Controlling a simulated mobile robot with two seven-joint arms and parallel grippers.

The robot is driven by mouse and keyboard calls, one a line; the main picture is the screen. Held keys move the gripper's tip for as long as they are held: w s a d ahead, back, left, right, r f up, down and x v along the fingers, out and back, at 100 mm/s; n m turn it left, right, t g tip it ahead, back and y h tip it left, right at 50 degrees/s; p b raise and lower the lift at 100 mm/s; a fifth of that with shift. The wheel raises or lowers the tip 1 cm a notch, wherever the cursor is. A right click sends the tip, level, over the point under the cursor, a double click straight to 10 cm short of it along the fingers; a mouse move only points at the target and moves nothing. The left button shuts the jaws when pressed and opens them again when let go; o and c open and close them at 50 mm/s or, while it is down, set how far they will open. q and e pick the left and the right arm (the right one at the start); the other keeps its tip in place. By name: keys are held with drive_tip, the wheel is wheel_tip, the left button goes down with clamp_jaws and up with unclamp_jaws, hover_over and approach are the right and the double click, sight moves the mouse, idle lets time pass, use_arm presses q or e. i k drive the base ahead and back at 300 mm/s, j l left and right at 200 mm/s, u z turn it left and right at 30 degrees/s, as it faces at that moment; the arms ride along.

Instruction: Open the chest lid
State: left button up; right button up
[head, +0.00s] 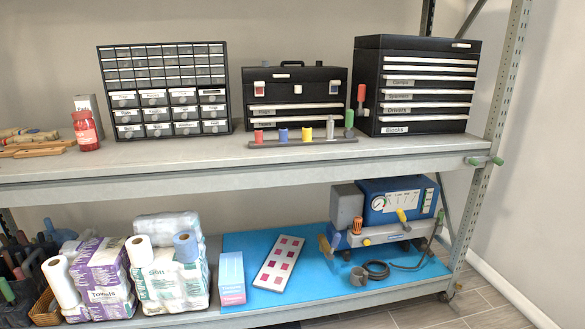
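A large black tool chest (418,43) stands at the right end of the upper shelf in the head view. Its flat top lid is closed, and its front has several silver-edged drawers with labels such as "Blocks". Left of it is a smaller black toolbox (325,80) with a top handle, two front latches and two drawers; its lid is also closed. Neither of my grippers is in view, and nothing touches either box.
A strip with colored pieces (304,141) lies before the toolbox. A small-drawer cabinet (165,90) and red bottle (86,131) stand left on the upper shelf (250,163). Below are paper packs (172,273) and a blue machine (385,210). Clear shelf edge runs along the front.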

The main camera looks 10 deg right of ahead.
sight(378, 41)
drive_tip(key=i+l, duration=0.1)
drive_tip(key=l, duration=0.35)
drive_tip(key=i+l, duration=0.1)
drive_tip(key=l, duration=0.3)
drive_tip(key=i+l, duration=0.15)
drive_tip(key=l, duration=0.3)
drive_tip(key=i+l, duration=0.1)
drive_tip(key=l, duration=0.35)
drive_tip(key=i+l, duration=0.1)
drive_tip(key=l, duration=0.3)
